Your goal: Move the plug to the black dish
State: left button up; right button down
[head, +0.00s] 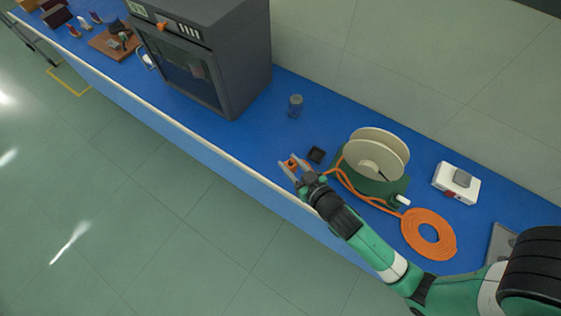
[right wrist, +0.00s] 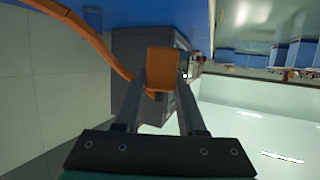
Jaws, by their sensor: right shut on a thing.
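My right gripper (head: 293,166) is shut on the orange plug (head: 291,163) near the front edge of the blue bench. In the right wrist view the plug (right wrist: 163,62) sits between the two fingertips (right wrist: 160,85), with an orange cord running off to the upper left. The small black dish (head: 317,154) lies on the bench just right of and behind the plug. The plug appears apart from the dish, and its exact height above the bench is hard to tell. My left gripper is not in view.
A cable reel (head: 376,155) stands right of the dish, with an orange cord coil (head: 429,233) nearer. A white device (head: 456,184) is farther right. A small jar (head: 295,105) stands behind the dish. A large dark oven-like cabinet (head: 245,55) is at the left; bench between is clear.

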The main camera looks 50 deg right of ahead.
jog(key=s+d+f+m+g+h+b, duration=0.1)
jog(key=d+f+m+g+h+b, duration=0.2)
jog(key=d, duration=1.2)
jog(key=shift+m+h, duration=0.6)
jog(key=shift+h, duration=0.1)
jog(key=f+b, duration=0.1)
jog(key=f, duration=0.1)
jog(key=f+b, duration=0.3)
jog(key=f, duration=0.1)
jog(key=shift+s+a+f+b, duration=0.2)
jog(key=shift+a+f+b, duration=0.05)
jog(key=shift+a+b, duration=0.1)
jog(key=shift+d, duration=0.1)
jog(key=shift+f, duration=0.25)
jog(key=shift+s, duration=0.2)
jog(key=shift+r, duration=0.1)
